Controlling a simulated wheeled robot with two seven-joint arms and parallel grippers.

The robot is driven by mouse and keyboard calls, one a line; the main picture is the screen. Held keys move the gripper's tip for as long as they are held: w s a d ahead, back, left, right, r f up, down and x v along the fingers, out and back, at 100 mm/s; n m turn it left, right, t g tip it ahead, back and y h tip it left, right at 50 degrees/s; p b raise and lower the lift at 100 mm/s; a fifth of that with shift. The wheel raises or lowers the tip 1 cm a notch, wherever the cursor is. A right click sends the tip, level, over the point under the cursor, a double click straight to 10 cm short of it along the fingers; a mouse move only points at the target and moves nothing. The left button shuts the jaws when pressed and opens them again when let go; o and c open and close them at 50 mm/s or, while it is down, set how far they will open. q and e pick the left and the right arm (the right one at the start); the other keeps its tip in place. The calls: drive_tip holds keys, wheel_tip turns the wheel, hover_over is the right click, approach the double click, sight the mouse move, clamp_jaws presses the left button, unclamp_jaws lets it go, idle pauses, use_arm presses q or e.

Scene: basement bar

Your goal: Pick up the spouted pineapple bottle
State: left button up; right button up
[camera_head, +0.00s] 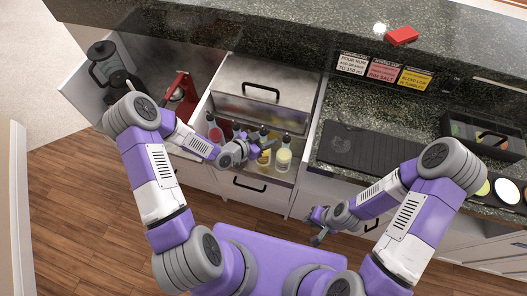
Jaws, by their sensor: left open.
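Several spouted bottles with dark tops stand in a row in the open well at the front of the counter. A pale yellow bottle (284,156) is at the right end, with a deeper yellow bottle (264,156) just left of it. I cannot read the labels to tell which is pineapple. My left gripper (250,150) is open, over the row beside the deeper yellow bottle; it partly hides the bottles behind it. I cannot tell if it touches one. My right gripper (314,227) is open and empty, low in front of the cabinets.
A steel lidded bin (262,88) stands behind the bottles. A red bottle (214,132) is at the row's left. A red tool (180,88) and a glass press (104,62) are further left. A black mat (365,150) lies on the right counter.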

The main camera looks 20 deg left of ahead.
use_arm(q)
drive_tip(key=shift+w, duration=0.1)
drive_tip(key=shift+c, duration=0.3)
clamp_jaws()
idle(1.1)
